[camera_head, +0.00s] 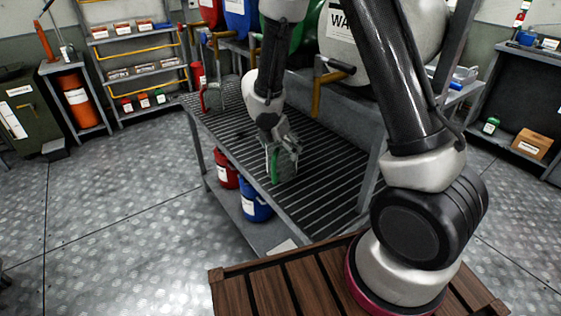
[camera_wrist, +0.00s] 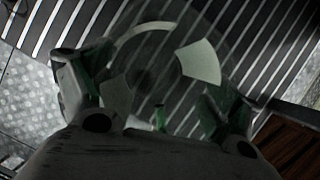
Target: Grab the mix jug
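A clear jug with pale labels and a green part (camera_head: 283,161) stands on the slatted bench top, right below my gripper (camera_head: 272,138). I take it for the mix jug. In the wrist view the see-through jug (camera_wrist: 200,62) shows as a round outline with pale patches, between and beyond the fingers. My gripper (camera_wrist: 155,95) is open, its two fingers wide apart on the left and right of the jug. I cannot tell whether either finger touches it. The lower part of the jug is dark and hard to make out.
Another clear vessel (camera_head: 212,97) stands at the bench's far left end, near the taps. Drums (camera_head: 240,20) line the back of the bench. A red can (camera_head: 226,170) and a blue can (camera_head: 256,198) sit on the lower shelf. The bench's front right is bare.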

